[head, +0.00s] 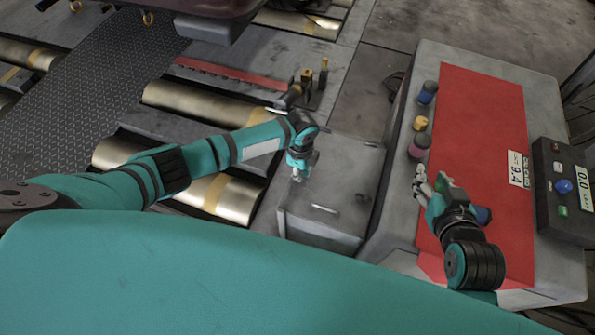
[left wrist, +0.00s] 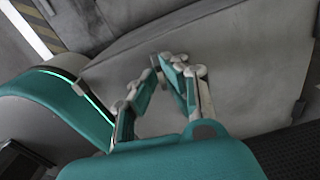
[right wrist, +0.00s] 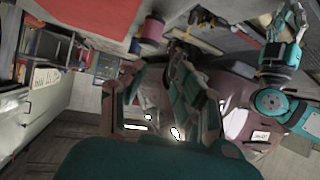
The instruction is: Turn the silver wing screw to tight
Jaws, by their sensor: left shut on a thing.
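My left gripper (head: 299,170) points down at the left edge of a grey metal box (head: 325,213). In the left wrist view its fingertips (left wrist: 168,66) are close together at a grey surface, shut on a small grey piece (left wrist: 155,60) that looks like the silver wing screw. The fingers cover most of it, so I cannot tell its turn angle. My right gripper (head: 424,184) is open and empty above the left side of a red-topped console (head: 405,222); its spread fingers also show in the right wrist view (right wrist: 158,75).
A control box (head: 561,190) with a display stands at the right. Brass rollers (head: 205,103) lie left of the grey box.

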